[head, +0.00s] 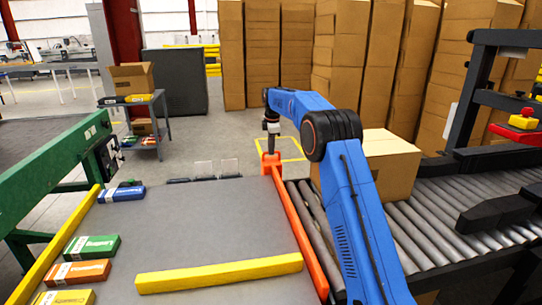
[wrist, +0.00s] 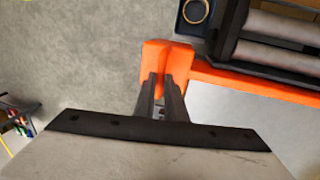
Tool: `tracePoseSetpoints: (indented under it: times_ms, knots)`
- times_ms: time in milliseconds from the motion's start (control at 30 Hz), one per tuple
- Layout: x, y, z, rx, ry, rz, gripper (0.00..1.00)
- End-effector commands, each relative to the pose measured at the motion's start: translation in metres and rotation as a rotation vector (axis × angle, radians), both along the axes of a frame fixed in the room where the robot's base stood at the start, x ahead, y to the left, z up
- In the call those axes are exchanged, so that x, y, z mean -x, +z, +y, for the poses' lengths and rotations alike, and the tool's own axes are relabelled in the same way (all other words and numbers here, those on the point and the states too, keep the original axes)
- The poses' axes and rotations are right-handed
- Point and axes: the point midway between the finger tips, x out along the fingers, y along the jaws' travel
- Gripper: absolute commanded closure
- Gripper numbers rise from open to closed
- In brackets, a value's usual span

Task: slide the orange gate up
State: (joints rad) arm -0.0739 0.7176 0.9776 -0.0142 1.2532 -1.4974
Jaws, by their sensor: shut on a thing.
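The orange gate (head: 299,233) is a long bar along the right edge of the grey table, beside the roller conveyor. Its far end has an upright orange block (head: 270,161). My gripper (head: 271,146) is over this block, pointing down. In the wrist view my gripper (wrist: 163,84) has both fingers closed on the orange block (wrist: 166,53), and the orange bar (wrist: 250,82) runs off to the right from it. The fingertips overlap the block's near side. How far the gate is raised is hard to tell.
The grey table (head: 200,225) carries a yellow bar (head: 220,273) and several small coloured boxes at left. A roller conveyor (head: 430,228) with a cardboard box (head: 392,165) lies to the right. A green machine (head: 60,165) stands at left. Box stacks (head: 340,50) fill the back.

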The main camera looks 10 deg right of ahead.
Motion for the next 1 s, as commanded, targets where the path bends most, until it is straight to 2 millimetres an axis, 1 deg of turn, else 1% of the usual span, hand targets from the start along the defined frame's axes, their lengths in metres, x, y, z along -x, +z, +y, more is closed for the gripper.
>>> tracePoseSetpoints:
  times_ms: [33,267,300,333,367,600,733,867,1000]
  knots:
    - [-0.001,0.005,0.0,0.0,0.0,-0.007,1.0]
    - [-0.001,0.006,0.0,0.0,0.0,-0.009,1.0]
    - [-0.001,0.006,0.0,0.0,0.0,-0.01,0.8]
    - [-0.001,0.006,0.0,0.0,0.0,-0.009,0.72]
    - [-0.001,0.006,0.0,0.0,0.0,-0.009,0.71]
    - [-0.001,0.004,0.0,0.0,0.0,-0.005,0.71]
    - [0.0,0.008,0.0,0.0,0.0,-0.005,0.71]
    - [0.003,0.022,0.0,0.0,0.0,-0.006,0.71]
    - [0.007,0.047,0.0,0.0,0.0,-0.007,0.71]
